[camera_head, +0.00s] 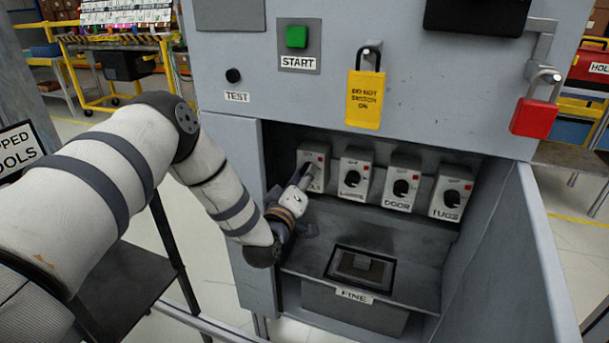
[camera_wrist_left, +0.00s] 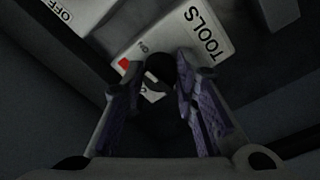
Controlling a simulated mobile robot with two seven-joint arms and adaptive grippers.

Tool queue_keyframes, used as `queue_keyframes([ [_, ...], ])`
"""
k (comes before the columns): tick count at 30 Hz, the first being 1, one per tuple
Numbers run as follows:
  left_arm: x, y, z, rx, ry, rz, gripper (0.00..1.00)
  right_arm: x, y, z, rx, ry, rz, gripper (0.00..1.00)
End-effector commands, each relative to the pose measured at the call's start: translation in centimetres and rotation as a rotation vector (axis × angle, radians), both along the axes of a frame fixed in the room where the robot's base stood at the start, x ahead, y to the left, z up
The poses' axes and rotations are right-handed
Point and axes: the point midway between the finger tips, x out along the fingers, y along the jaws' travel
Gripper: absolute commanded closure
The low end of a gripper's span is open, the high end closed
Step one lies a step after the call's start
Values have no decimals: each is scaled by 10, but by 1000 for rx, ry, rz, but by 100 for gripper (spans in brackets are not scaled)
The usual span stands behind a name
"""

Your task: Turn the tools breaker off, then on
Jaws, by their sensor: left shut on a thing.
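The tools breaker (camera_head: 316,157) is the leftmost grey box in the row inside the open cabinet recess. Its TOOLS lettering shows in the left wrist view (camera_wrist_left: 204,34). My left gripper (camera_head: 305,176) reaches in from the left and covers most of its front. In the left wrist view, the fingers of my left gripper (camera_wrist_left: 158,75) are on both sides of the dark round knob (camera_wrist_left: 160,66) and shut on it. A red mark shows beside the left finger. The knob's pointing direction is partly hidden. My right gripper is not in view.
A FINE box (camera_head: 358,270) sits below. Yellow (camera_head: 365,99) and red (camera_head: 533,117) padlocks hang above. The cabinet's side walls bound the recess.

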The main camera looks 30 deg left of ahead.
Motion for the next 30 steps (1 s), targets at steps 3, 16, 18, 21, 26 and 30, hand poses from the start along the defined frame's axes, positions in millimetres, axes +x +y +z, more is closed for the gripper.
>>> queue_keyframes([
  [3, 0, 1, 2, 49, 7, 3, 100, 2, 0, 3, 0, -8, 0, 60],
  [16, 0, 2, 1, 120, 25, 4, 100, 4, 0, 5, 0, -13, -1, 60],
  [18, 0, 2, 1, 120, 25, 4, 100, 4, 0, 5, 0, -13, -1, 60],
  [21, 0, 2, 1, 120, 25, 4, 100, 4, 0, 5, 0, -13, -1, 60],
  [26, 0, 2, 1, 119, 24, 4, 69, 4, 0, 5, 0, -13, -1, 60],
  [30, 0, 2, 1, 118, 26, 3, 53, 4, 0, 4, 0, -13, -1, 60],
])
